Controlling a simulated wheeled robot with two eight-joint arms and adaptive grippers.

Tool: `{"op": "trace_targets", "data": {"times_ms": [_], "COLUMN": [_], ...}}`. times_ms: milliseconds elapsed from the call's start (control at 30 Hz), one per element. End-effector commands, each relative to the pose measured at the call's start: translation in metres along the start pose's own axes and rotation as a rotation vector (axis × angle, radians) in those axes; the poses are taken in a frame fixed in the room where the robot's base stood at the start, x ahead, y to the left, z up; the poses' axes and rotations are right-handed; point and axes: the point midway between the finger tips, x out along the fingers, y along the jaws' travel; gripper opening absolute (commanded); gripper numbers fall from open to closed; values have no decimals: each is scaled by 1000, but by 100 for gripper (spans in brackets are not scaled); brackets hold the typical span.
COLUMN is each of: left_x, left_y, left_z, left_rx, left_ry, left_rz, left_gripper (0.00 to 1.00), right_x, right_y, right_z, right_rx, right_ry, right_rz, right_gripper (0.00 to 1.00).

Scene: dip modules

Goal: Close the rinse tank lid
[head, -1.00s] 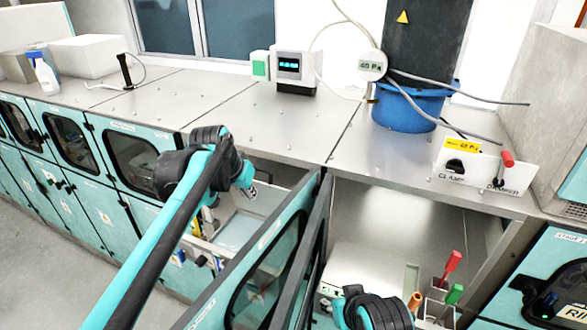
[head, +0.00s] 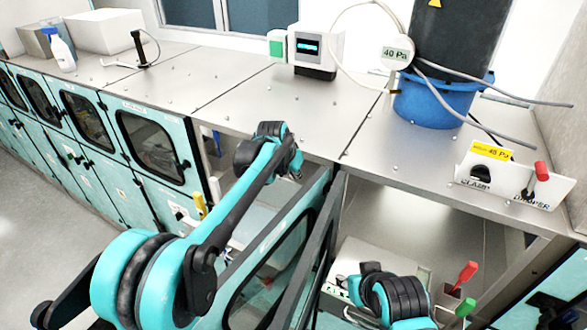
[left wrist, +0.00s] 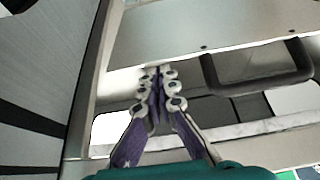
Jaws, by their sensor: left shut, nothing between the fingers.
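My left gripper (left wrist: 160,72) is shut and empty in the left wrist view, its fingers side by side in front of a pale panel. A dark rounded frame (left wrist: 262,93) is to the right of the fingertips, apart from them. In the head view my left wrist is over the opening left of the open teal doors, and its fingers are hard to make out there. I cannot pick out the rinse tank lid with certainty. My right arm shows at the bottom of the head view, but its gripper fingers do not show.
Open teal doors (head: 262,268) stand between my two arms. The steel worktop (head: 290,108) carries a display box (head: 317,48), a blue tub (head: 432,103) and a lever panel (head: 505,180). A red-handled tool (head: 467,272) is in the right bay. Closed cabinets line the left.

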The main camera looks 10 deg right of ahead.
Motion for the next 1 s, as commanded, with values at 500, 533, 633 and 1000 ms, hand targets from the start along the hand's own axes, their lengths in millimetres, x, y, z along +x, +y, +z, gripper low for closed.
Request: {"op": "trace_targets", "data": {"times_ms": [500, 533, 633, 1000], "left_x": [6, 6, 5, -6], "left_y": [0, 0, 0, 0], "left_z": [3, 5, 16, 70], "left_rx": [-1, -1, -1, -2], "left_ry": [10, 18, 61, 262], "left_rz": [1, 1, 1, -1], "left_gripper": [0, 0, 0, 0], "right_x": [2, 4, 13, 49], "right_y": [0, 0, 0, 0], "right_z": [2, 3, 10, 35], "right_rx": [0, 0, 0, 0], "right_ry": [0, 0, 0, 0], "right_rz": [0, 0, 0, 0], "right_gripper": [40, 40, 40, 40]}}
